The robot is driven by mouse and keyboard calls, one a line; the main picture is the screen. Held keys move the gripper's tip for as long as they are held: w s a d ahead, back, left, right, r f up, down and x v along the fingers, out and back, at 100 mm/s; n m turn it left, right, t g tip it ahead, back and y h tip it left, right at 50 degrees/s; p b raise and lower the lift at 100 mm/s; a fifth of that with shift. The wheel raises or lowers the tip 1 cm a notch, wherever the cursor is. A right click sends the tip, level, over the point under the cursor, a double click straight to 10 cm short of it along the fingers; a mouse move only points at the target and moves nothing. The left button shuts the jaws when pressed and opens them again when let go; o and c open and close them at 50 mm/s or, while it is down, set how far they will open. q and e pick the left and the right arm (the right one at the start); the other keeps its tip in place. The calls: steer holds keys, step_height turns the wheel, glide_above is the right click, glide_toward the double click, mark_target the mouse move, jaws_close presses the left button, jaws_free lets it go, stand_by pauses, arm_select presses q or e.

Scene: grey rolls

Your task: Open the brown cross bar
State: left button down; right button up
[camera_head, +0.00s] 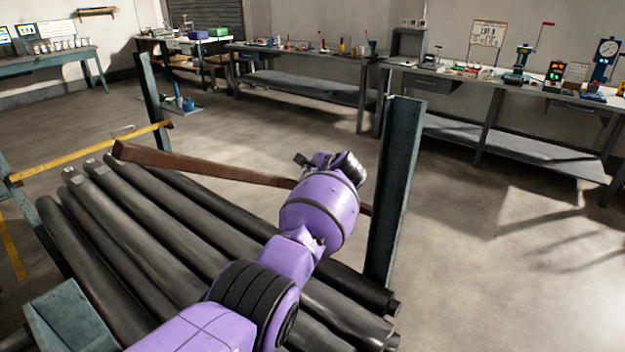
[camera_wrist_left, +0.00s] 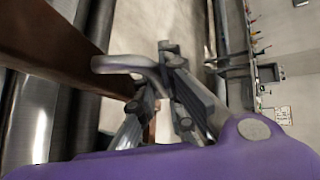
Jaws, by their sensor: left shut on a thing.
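The brown cross bar (camera_head: 205,167) slants over the dark rolls in the head view. Its thick left end juts out over the rolls, left of the far post in the picture. Its right end runs behind my arm to the right post. My left gripper (camera_head: 338,162) is at the bar, its fingers mostly hidden by my purple wrist. In the left wrist view the bar (camera_wrist_left: 60,42) fills the upper left. There my left gripper (camera_wrist_left: 171,57) is shut on the bar's grey loop handle (camera_wrist_left: 125,64). My right gripper is not in view.
Several dark rolls (camera_head: 180,240) lie below the bar. A grey-green post (camera_head: 394,185) stands right of my wrist, another post (camera_head: 150,95) at the back left. A yellow bar (camera_head: 85,155) spans the left side. Workbenches (camera_head: 310,88) line the wall; the floor between is clear.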

arm_select(q)
steer(key=shift+w+d+r, duration=0.1)
steer(key=shift+w+r, duration=0.05)
steer(key=shift+r, duration=0.15)
steer(key=c, duration=2.1)
jaws_free()
steer(key=shift+s+d+r, duration=0.15)
steer(key=shift+s, duration=0.05)
steer(key=v, duration=1.1)
steer(key=shift+s, duration=0.25)
